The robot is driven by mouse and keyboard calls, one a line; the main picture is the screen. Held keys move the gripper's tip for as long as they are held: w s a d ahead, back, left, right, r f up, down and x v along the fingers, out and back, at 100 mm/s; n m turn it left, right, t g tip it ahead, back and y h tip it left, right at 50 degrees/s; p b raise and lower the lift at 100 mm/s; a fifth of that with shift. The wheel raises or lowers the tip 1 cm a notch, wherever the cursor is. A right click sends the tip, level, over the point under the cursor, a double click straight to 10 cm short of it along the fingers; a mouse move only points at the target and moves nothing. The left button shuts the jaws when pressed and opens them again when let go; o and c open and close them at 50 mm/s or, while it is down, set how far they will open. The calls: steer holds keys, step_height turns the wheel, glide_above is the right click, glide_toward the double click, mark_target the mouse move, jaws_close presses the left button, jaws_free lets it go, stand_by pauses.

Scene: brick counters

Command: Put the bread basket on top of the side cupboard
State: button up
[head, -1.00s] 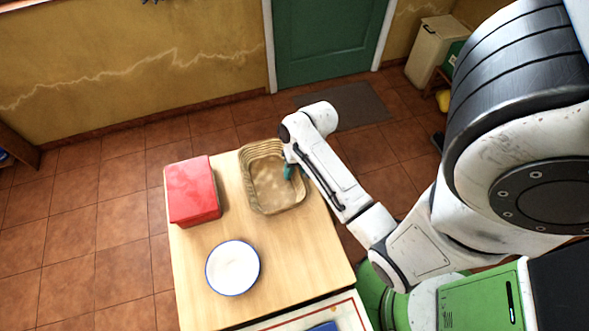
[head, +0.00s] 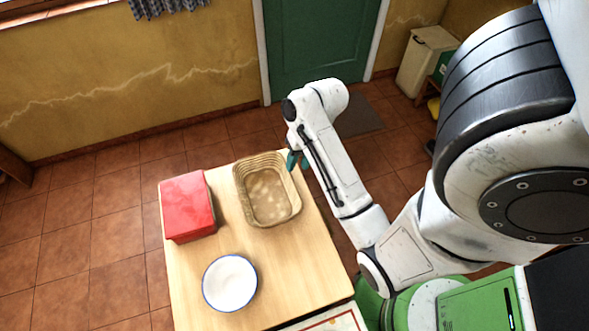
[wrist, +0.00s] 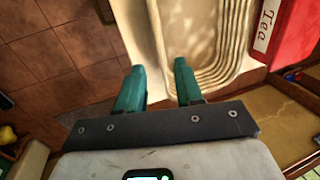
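The bread basket (head: 245,185) is a woven tan rectangular basket. It stands upright on the light wooden table, at its far right corner. In the wrist view the basket (wrist: 235,40) fills the top middle. My gripper (head: 296,160) is at the basket's right rim, near the far corner. In the wrist view my gripper (wrist: 158,78) has its two teal fingers apart, with nothing visibly clamped. The right finger overlaps the basket's side and the left one lies outside it. I cannot tell whether they touch it. I cannot identify the side cupboard.
A red box (head: 187,205), marked "Tea" in the wrist view, stands left of the basket. A white blue-rimmed plate (head: 230,283) lies nearer on the table (head: 290,270). A beige bin (head: 425,60) stands by the back wall. Tiled floor left of the table is clear.

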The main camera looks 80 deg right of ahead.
steer(key=w+a+f+n+g+h, duration=0.1)
steer(key=a+n+h, duration=0.1)
steer(key=a+n, duration=0.9)
steer(key=a, duration=0.8)
steer(key=shift+w+a+g+p, duration=0.15)
steer(key=shift+g+p, duration=0.15)
steer(key=shift+g, duration=0.1)
